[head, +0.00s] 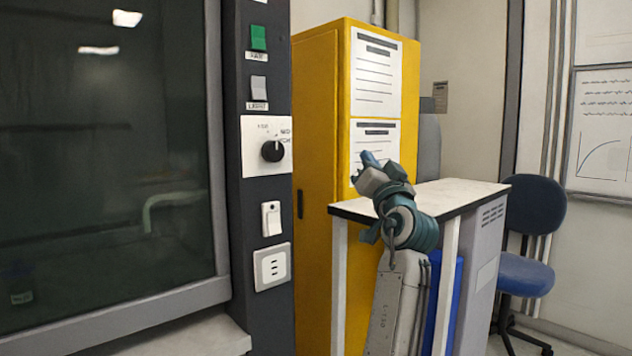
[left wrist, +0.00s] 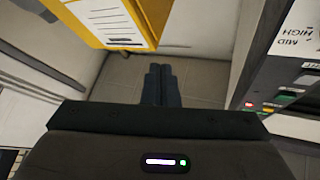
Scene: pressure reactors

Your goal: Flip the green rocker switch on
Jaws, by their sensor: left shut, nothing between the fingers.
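The green rocker switch (head: 258,37) sits near the top of a dark vertical panel in the head view, above a small label. Its on or off position is not clear to me. My left gripper (head: 369,160) is shut and empty, pointing up and left. It is to the right of the panel and lower than the green switch, well apart from it. In the left wrist view its closed fingers (left wrist: 161,84) point over bare floor and touch nothing. My right gripper is in neither view.
Below the green switch are a grey rocker (head: 258,88), a black knob (head: 272,151), a white rocker (head: 271,218) and a socket (head: 272,266). A yellow cabinet (head: 315,120), a white-topped bench (head: 470,190) and a blue chair (head: 535,205) stand to the right. A dark glass window (head: 100,190) fills the left.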

